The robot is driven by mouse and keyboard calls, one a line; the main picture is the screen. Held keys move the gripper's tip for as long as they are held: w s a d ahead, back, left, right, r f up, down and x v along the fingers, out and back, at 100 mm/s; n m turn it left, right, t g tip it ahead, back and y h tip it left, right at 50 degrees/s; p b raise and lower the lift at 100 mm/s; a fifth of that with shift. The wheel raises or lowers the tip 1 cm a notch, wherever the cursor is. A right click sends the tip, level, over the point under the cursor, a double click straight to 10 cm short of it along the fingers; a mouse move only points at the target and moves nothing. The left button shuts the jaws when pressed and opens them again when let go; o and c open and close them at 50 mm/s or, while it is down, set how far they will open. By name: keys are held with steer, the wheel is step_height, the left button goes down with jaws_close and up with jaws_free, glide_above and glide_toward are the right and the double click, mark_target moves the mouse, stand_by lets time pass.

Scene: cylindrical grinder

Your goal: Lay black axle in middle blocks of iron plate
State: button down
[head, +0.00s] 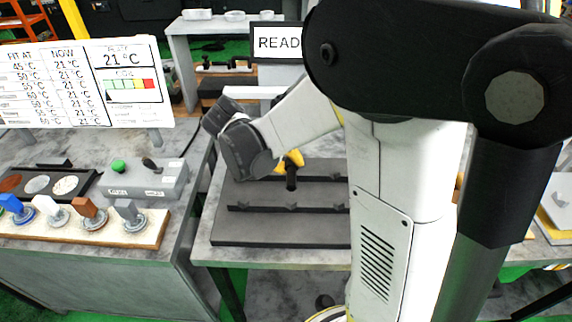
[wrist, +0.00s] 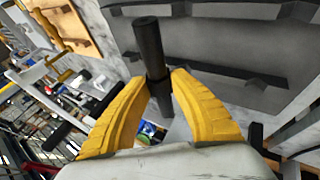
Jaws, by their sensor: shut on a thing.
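The black axle (wrist: 150,45) is a short dark cylinder gripped between the two yellow fingers of my gripper (wrist: 160,88) in the wrist view. It sticks out past the fingertips on both sides. In the head view the axle (head: 291,178) shows upright or nearly so, below the yellow fingers (head: 293,159), in front of the dark iron plate (head: 240,238). I cannot tell whether it touches the plate. The plate carries rows of small notched blocks on dark bars; it also shows in the wrist view (wrist: 205,42). My arm hides the plate's right part.
The plate lies on a grey table (head: 225,253). To the left, a bench holds a grey control box (head: 150,185) with a green button, a board of coloured knobs (head: 85,228) and a temperature sign (head: 85,85). A dark screen frame (head: 277,43) stands behind.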

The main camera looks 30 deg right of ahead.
steer(key=shift+s+f+b, duration=0.15)
steer(key=shift+f+b, duration=0.4)
steer(key=shift+f, duration=0.05)
step_height(320, 180, down, 7)
steer(key=b, duration=0.5)
steer(key=shift+f+b, duration=0.15)
steer(key=shift+b, duration=0.2)
steer(key=c, duration=1.2)
jaws_free()
steer(key=shift+o, duration=0.2)
steer(key=v, duration=1.2)
